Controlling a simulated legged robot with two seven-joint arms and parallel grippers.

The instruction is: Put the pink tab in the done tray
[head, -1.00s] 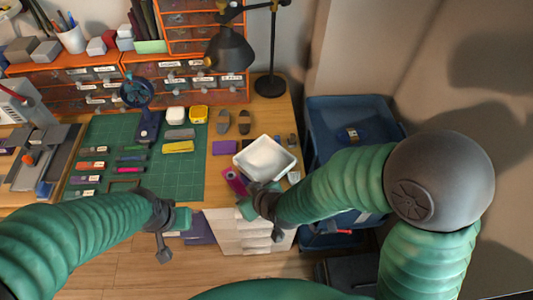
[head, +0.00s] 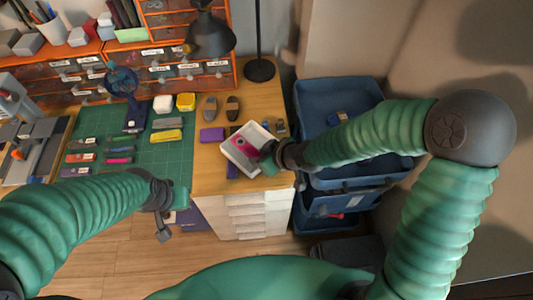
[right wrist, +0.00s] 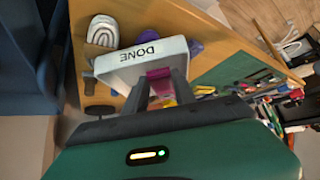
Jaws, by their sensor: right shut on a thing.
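The pink tab (head: 238,142) shows over the white done tray (head: 229,152) in the head view. My right gripper (head: 262,152) is at the tray's right side, shut on the tab. In the right wrist view the tab (right wrist: 158,80) is between the two fingers (right wrist: 160,88), in front of the tray wall marked DONE (right wrist: 142,54). I cannot tell whether the tab touches the tray floor. My left gripper (head: 166,212) hangs near the table's front edge, away from the tray; its finger opening is unclear.
A purple block (head: 212,134) lies left of the tray, with two dark oval pieces (head: 232,106) behind. The green mat (head: 158,165) holds several coloured pieces. Blue bins (head: 315,97) stand to the right, beyond the table edge. A black lamp (head: 210,38) stands at the back.

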